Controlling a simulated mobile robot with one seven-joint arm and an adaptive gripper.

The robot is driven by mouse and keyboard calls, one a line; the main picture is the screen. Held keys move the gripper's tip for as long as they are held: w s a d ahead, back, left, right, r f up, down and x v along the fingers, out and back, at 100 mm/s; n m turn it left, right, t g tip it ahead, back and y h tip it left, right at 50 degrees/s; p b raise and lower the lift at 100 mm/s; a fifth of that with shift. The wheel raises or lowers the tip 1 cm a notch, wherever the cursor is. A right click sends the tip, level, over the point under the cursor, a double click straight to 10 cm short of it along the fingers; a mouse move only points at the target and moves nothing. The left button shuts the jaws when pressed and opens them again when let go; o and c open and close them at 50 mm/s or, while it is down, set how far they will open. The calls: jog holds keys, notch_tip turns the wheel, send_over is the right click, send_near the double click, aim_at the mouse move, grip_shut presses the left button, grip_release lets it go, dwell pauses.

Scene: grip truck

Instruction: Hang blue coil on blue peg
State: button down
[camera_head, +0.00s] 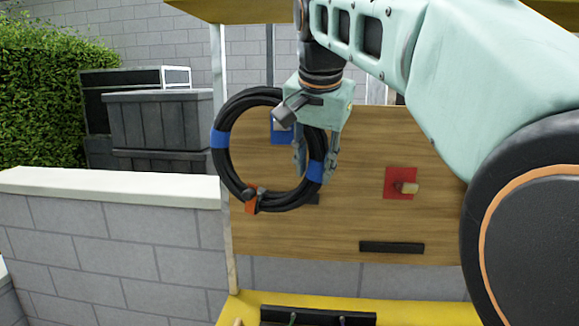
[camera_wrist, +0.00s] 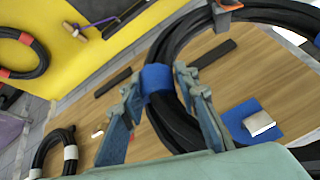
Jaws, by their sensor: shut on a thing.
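The blue coil (camera_head: 230,172), a black cable ring with blue bands and an orange clip, hangs upright in front of the wooden board. My gripper (camera_head: 314,160) is shut on its right side at a blue band; the wrist view shows this band (camera_wrist: 157,79) between the fingers (camera_wrist: 160,108). The blue peg's plate (camera_head: 281,134) shows through the ring's upper part in the head view, with its peg mostly hidden. I cannot tell whether the peg enters the ring.
A red-plated peg (camera_head: 405,187) sits on the board (camera_head: 350,220) at right. Dark bars are fixed low on the board. A red-banded coil (camera_wrist: 22,52) lies by the yellow surface (camera_wrist: 75,60); a white-banded coil (camera_wrist: 52,148) is at lower left. A low wall (camera_head: 110,186) stands at left.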

jog(key=shift+w+d+p, duration=1.4)
jog(key=shift+w+p, duration=1.75)
jog(key=shift+w, duration=3.5)
jog(key=shift+w+d+f+b, duration=0.1)
jog(key=shift+w+f+b, duration=0.15)
jog(key=shift+f, duration=0.55)
jog(key=shift+w+f+b, duration=0.1)
jog(key=shift+f+b, duration=0.3)
jog(key=shift+f, duration=0.45)
jog(key=shift+w+d+f+b, duration=0.1)
jog(key=shift+w+f+b, duration=0.15)
jog(key=shift+f, duration=0.55)
jog(key=shift+s+f, duration=0.1)
jog(key=shift+f, duration=0.1)
jog(key=c, duration=1.9)
grip_release()
jog(key=o, duration=0.5)
jog(key=shift+w+f, duration=0.1)
jog(key=shift+w, duration=0.15)
jog(key=shift+s, duration=0.1)
jog(key=shift+a, duration=0.1)
